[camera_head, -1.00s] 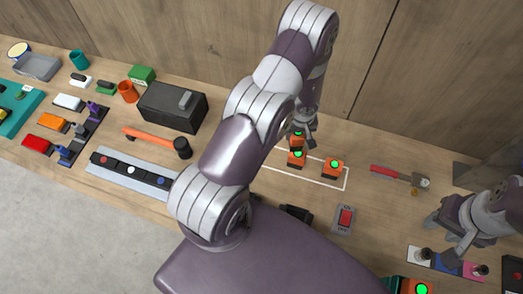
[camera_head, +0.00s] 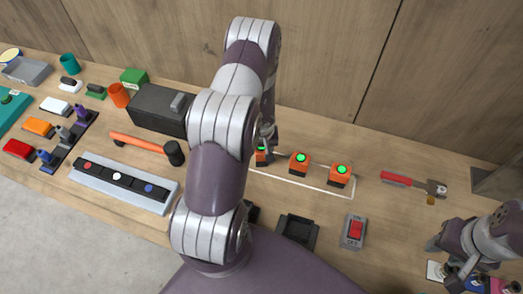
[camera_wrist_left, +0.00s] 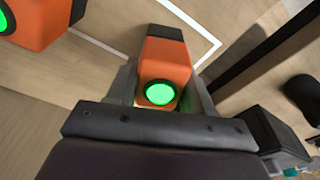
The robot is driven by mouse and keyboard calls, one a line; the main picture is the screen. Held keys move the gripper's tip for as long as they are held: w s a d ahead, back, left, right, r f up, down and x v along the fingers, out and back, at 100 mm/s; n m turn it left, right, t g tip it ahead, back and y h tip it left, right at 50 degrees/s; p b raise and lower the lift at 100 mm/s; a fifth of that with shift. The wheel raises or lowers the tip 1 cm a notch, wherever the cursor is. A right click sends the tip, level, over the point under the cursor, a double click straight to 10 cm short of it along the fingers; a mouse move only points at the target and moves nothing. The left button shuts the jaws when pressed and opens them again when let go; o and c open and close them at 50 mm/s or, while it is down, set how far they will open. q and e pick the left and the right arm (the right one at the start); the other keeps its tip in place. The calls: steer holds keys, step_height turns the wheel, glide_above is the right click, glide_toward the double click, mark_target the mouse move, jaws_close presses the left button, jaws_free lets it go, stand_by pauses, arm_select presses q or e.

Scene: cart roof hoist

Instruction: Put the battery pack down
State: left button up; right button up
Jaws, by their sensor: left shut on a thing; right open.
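My left gripper (camera_head: 267,148) is shut on an orange battery pack (camera_head: 261,156), mostly hidden behind my arm in the head view. In the left wrist view the held pack (camera_wrist_left: 165,62) sits between the fingers, with a lit green button and a black end. It is by a corner of the white outline (camera_wrist_left: 205,25) on the table; I cannot tell whether it touches the tabletop. Two similar packs, a middle one (camera_head: 300,163) and a right one (camera_head: 340,175), stand in a row to its right within the outline. My right gripper (camera_head: 466,280) is open at lower right.
A black empty tray (camera_head: 297,232) and a red switch (camera_head: 354,231) are nearer the front edge. A hammer (camera_head: 413,184) lies to the right. A black box (camera_head: 160,108), an orange-handled tool (camera_head: 140,143) and a grey strip (camera_head: 122,188) lie to the left.

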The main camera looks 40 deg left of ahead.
arm_select(q)
steer(key=shift+a, duration=0.1)
steer(key=shift+f, duration=0.15)
steer(key=o, duration=1.4)
